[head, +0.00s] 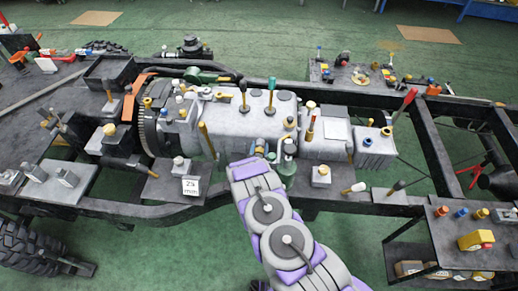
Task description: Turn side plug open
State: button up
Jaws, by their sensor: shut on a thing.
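My arm with white and purple links reaches up from the bottom of the head view to the near side of the grey engine and gearbox block (225,125). My gripper (262,153) is at the block's near side, small in the view, and shut on what appears to be the side plug (260,143), a small blue-grey fitting. The fingers and my wrist cover most of the plug, so its turn angle cannot be told. A greenish upright fitting (288,160) stands just right of my gripper.
The black chassis frame (165,212) runs across the view. A side table (445,225) holds parts at lower right.

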jog(key=n, duration=0.5)
jog(key=shift+r+n, duration=0.1)
jog(key=shift+n, duration=0.2)
jog(key=shift+a+n, duration=0.2)
jog(key=shift+n, duration=1.3)
jog(key=o, duration=1)
jog(key=shift+a, duration=0.15)
jog(key=shift+o, duration=0.2)
